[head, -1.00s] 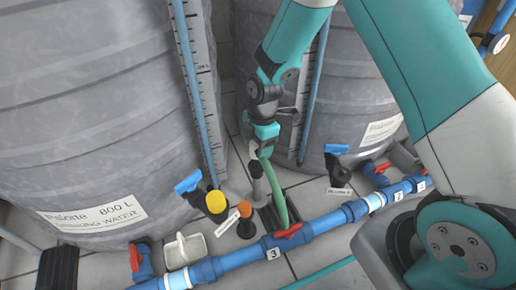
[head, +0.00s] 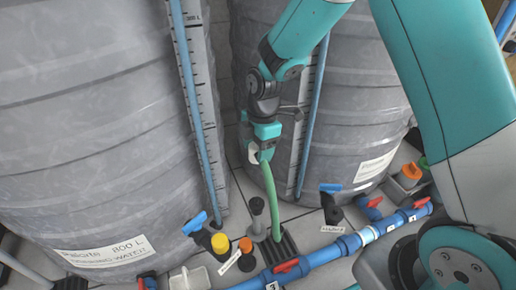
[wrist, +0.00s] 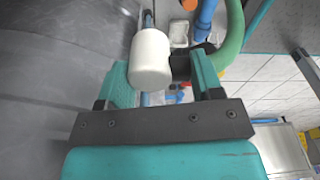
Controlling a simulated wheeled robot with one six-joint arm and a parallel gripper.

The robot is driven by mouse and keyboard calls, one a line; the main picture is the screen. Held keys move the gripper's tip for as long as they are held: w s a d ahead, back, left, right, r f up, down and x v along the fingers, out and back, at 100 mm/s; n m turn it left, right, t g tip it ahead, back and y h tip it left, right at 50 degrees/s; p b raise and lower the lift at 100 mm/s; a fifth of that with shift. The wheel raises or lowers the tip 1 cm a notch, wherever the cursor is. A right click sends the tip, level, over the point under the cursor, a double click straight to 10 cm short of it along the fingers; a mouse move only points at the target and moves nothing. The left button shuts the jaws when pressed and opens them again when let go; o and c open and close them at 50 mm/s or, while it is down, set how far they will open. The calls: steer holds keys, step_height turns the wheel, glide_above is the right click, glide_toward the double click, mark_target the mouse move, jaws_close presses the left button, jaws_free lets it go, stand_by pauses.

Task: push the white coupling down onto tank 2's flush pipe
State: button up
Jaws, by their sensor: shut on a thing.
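My gripper (head: 259,154) is shut on the white coupling (wrist: 152,60), which sits between the two fingers in the wrist view. A little of the coupling (head: 252,152) shows in the head view. The green hose (head: 270,195) hangs below my gripper to the floor drain. The right-hand tank (head: 365,110) has a black outlet pipe (head: 334,214) with a blue lever (head: 331,187) at its foot. A label (head: 332,229), apparently for flush 2, lies by it. My gripper is up and to the left of this outlet, apart from it.
The left tank (head: 90,130) stands close by. A grey upright pipe (head: 257,207), a yellow cap (head: 220,243) and an orange cap (head: 245,244) stand near the drain (head: 280,250). A blue pipe (head: 325,258) with red levers crosses the floor. Blue level tubes (head: 312,110) rise along the tanks.

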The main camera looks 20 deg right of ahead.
steer(key=shift+d+r+m+p, duration=0.2)
steer(key=shift+r+m+p, duration=0.1)
steer(key=shift+m, duration=0.1)
steer(key=s+d+r+m+p, duration=0.2)
steer(key=d+r+m+p, duration=0.1)
steer(key=m, duration=0.6)
steer(key=s+d+r+m+t+h+p, duration=0.1)
steer(key=s+d+r+m+p, duration=0.1)
steer(key=d+m, duration=0.4)
steer(key=r+m+p, duration=0.1)
steer(key=m+p, duration=0.1)
steer(key=m, duration=0.2)
steer(key=shift+d+t+p, duration=0.25)
steer(key=shift+t+p, duration=0.05)
steer(key=shift+p, duration=0.05)
